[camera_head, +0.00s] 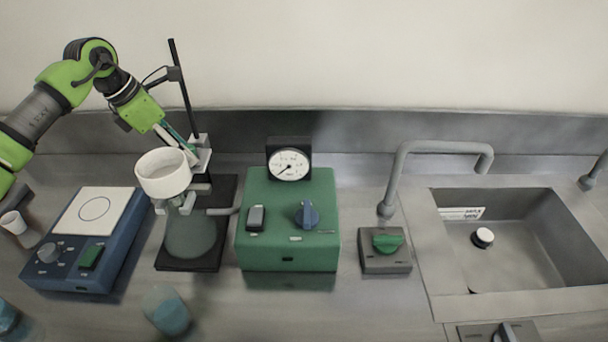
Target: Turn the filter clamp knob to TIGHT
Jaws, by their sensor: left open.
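My left gripper (183,147) reaches in from the upper left, pointing down and right. It is open, with its fingers at the grey clamp parts (203,157) on the stand's rod, behind the white filter funnel (163,173). I cannot tell whether it touches them. The funnel sits over a clear flask (190,235) on a dark base plate (222,195). The filter clamp knob cannot be made out clearly among the clamp parts; its setting and any TIGHT mark are not readable. My right gripper is not in view.
A blue hotplate (62,272) stands left of the flask. A green pump box (262,190) with a gauge (289,165) and blue knob (307,214) stands right of it. Further right are a grey box (386,263) with a green knob (388,243), and a sink (530,240).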

